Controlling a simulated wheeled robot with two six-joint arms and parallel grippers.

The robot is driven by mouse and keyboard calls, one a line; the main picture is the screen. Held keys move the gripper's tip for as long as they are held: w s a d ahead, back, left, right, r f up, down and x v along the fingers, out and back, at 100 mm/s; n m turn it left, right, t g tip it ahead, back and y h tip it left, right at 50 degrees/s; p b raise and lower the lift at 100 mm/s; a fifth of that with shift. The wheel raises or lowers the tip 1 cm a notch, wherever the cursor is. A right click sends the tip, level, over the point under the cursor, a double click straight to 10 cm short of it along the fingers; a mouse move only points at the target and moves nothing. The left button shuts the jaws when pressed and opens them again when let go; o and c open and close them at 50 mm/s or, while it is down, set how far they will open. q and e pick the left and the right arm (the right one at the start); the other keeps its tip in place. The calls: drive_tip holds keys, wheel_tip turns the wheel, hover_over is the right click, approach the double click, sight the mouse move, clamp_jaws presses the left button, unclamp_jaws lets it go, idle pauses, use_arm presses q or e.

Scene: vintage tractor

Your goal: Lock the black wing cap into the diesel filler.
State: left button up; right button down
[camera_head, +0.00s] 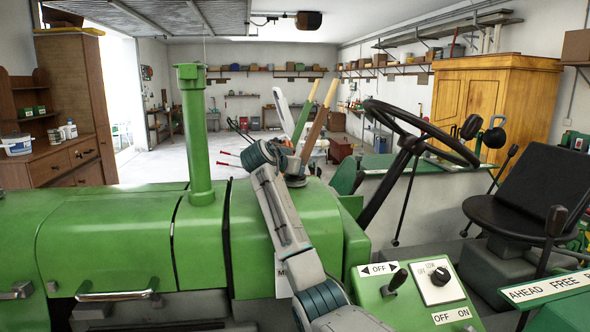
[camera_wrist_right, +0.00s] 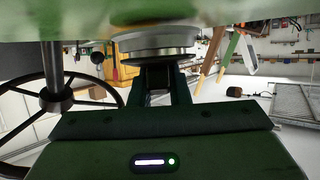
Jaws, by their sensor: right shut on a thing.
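The green tractor hood (camera_head: 285,215) runs across the head view; its underside-up picture fills the top of the wrist view (camera_wrist_right: 60,25). The wing between the fingers is hidden. The cap lies against a pale metal ring, the diesel filler (camera_wrist_right: 155,43), at the hood; whether it is seated or turned I cannot tell. My left gripper is out of view.
A green upright pipe (camera_head: 195,130) rises left of my right arm. The steering wheel (camera_head: 420,130) and black seat (camera_head: 530,190) stand to the right. A control panel (camera_head: 415,300) with a lever and knob sits at the bottom. Wooden furniture stands at the walls.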

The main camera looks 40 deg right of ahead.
drive_tip(key=shift+f, duration=0.1)
drive_tip(key=shift+d+n+t+y, duration=0.1)
drive_tip(key=shift+n+t+y, duration=0.2)
drive_tip(key=shift+n+t, duration=0.55)
drive_tip(key=n+t+y, duration=0.3)
drive_tip(key=n+t, duration=0.1)
drive_tip(key=shift+n, duration=0.25)
drive_tip(key=c, duration=1.8)
unclamp_jaws()
drive_tip(key=shift+n+t+y, duration=0.35)
drive_tip(key=shift+n+y, duration=0.05)
drive_tip(key=shift+y, duration=0.2)
drive_tip(key=o, duration=0.5)
drive_tip(key=shift+s, duration=0.1)
